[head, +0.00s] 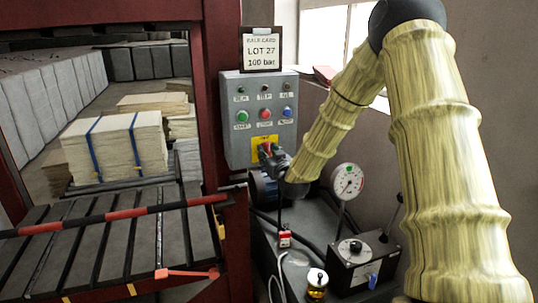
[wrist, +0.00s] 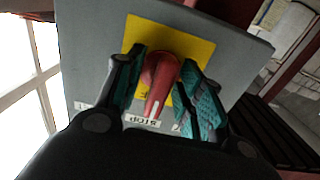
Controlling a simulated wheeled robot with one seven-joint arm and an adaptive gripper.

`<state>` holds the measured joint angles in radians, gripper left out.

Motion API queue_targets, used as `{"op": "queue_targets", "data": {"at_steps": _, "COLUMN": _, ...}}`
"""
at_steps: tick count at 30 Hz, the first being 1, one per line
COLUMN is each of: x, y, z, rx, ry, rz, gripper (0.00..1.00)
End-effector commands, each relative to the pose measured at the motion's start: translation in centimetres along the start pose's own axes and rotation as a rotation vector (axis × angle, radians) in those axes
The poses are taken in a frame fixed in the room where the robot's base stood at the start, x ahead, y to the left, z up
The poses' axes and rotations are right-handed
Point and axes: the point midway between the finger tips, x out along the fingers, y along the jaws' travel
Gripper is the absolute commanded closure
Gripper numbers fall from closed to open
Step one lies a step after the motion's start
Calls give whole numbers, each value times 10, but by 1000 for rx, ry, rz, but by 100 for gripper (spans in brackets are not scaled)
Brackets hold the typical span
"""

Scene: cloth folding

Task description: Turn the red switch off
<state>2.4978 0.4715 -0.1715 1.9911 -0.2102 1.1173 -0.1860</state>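The red switch is a rotary handle on a yellow plate (wrist: 196,50) on the front of a grey control box (head: 235,120). In the wrist view the red switch (wrist: 160,82) sits between my two fingers, its lever pointing down in the picture. My gripper (wrist: 163,80) is open around it, with teal pads on both sides. Yellow shows between the left pad and the lever; whether the right pad touches is unclear. In the head view my gripper (head: 270,158) is at the yellow plate and mostly hides the switch.
Several push buttons, including a red button (head: 265,114), and small lamps sit above the switch. A "LOT 27" clipboard (head: 261,49) tops the box. Below stand a dial gauge (head: 347,181), a black-and-grey unit (head: 362,258) and cables. A red-and-black barrier bar (head: 120,213) crosses at left.

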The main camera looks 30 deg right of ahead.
Motion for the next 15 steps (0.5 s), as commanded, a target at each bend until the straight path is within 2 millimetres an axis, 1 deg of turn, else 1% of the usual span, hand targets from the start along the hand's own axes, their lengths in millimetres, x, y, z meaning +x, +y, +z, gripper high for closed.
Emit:
{"op": "queue_targets", "data": {"at_steps": 4, "x": -3, "y": 0, "z": -1, "rx": 0, "ry": 1, "rz": 0, "gripper": 62}}
{"op": "queue_targets", "data": {"at_steps": 7, "x": -12, "y": 0, "z": -1, "rx": 0, "ry": 1, "rz": 0, "gripper": 62}}
{"op": "queue_targets", "data": {"at_steps": 11, "x": -32, "y": 0, "z": -1, "rx": 1, "ry": 0, "rz": -1, "gripper": 62}}
{"op": "queue_targets", "data": {"at_steps": 15, "x": -59, "y": 0, "z": -1, "rx": 1, "ry": 0, "rz": -1, "gripper": 62}}
